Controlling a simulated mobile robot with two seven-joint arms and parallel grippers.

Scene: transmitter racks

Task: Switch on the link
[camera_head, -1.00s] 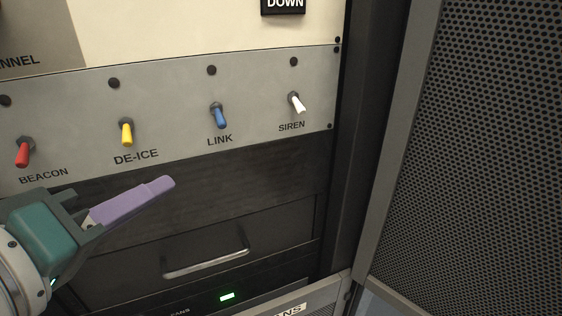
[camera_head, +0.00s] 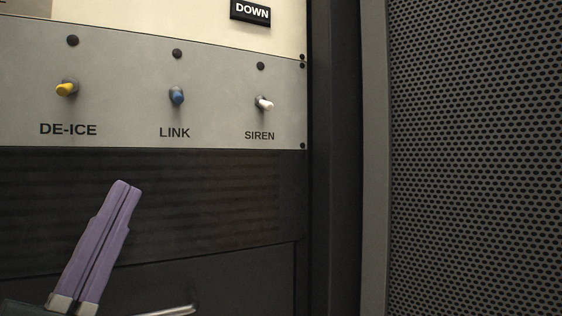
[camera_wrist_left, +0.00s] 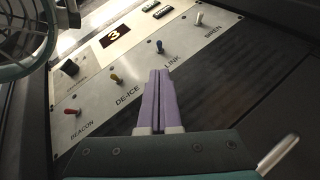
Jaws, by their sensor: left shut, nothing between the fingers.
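The blue LINK toggle (camera_head: 177,96) sits on the grey switch panel (camera_head: 120,110) above its LINK label, its tip toward the camera and slightly down. Its dark indicator (camera_head: 177,54) above looks unlit. My left gripper (camera_head: 128,186) has its purple fingers shut with nothing between them. It is below the panel, lower left of the blue toggle and apart from it. In the left wrist view the blue toggle (camera_wrist_left: 159,46) stands just beyond the fingertips (camera_wrist_left: 158,72). My right gripper is not in view.
The yellow DE-ICE toggle (camera_head: 67,89) is left of the blue one and the white SIREN toggle (camera_head: 264,103) is right. The red BEACON toggle (camera_wrist_left: 70,112) shows in the wrist view. A drawer handle (camera_head: 168,311) is below. A perforated door (camera_head: 475,150) stands at right.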

